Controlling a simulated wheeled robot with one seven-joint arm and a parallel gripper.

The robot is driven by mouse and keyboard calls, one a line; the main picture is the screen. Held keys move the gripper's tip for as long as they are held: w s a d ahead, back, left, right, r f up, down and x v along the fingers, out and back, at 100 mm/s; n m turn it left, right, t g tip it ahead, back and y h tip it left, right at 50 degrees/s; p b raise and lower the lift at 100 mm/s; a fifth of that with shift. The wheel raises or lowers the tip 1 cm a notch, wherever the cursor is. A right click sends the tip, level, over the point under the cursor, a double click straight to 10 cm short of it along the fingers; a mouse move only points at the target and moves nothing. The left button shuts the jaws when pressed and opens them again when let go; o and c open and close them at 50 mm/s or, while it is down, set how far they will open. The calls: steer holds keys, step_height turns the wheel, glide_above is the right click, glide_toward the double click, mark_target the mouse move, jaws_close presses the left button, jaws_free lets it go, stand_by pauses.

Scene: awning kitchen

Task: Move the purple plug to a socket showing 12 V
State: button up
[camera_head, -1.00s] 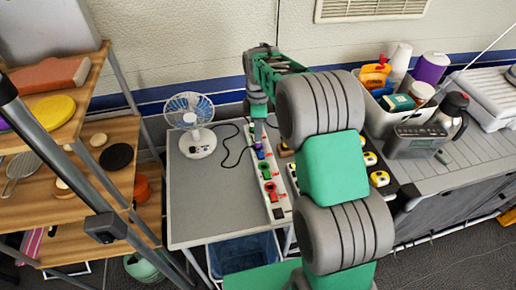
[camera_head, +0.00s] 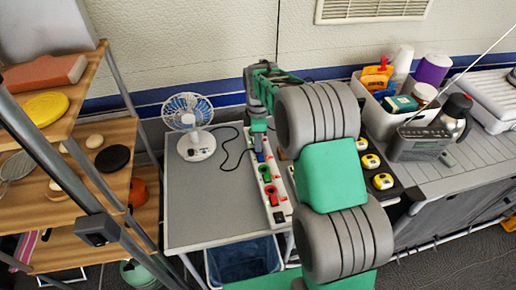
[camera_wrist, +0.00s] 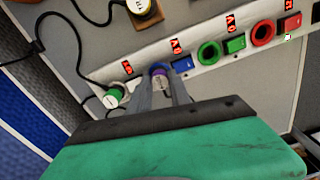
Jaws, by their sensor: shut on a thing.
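The white power strip (camera_head: 277,212) lies on the grey table, with red displays, coloured socket rings and switches. My gripper (camera_wrist: 160,88) is over its blue-ringed socket (camera_wrist: 158,67), fingers closed on the purple plug (camera_wrist: 160,81). The plug is at that socket; I cannot tell how deep it sits. A blue switch (camera_wrist: 181,63) is beside it. The green socket (camera_wrist: 208,52) and red socket (camera_wrist: 262,33) look empty. The display at the far right (camera_wrist: 289,5) seems to show 12; the displays by the blue and green sockets seem to show 0 V. In the head view my gripper (camera_head: 259,146) hides the plug.
A white plug with a green face (camera_wrist: 113,97) and black cord is at the strip's end. A fan (camera_head: 190,125) stands to the left.

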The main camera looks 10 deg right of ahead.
jaws_close()
steer(key=shift+r, duration=0.15)
steer(key=shift+r+p, duration=1.25)
steer(key=shift+r, duration=0.45)
steer(key=shift+r, duration=0.15)
step_height(320, 180, up, 3)
steer(key=shift+f+p, duration=0.2)
steer(key=shift+p, duration=0.8)
steer(key=s+f+b, duration=0.3)
steer(key=s, duration=1.4)
steer(key=shift+f+b, duration=0.15)
steer(key=shift+b, duration=0.25)
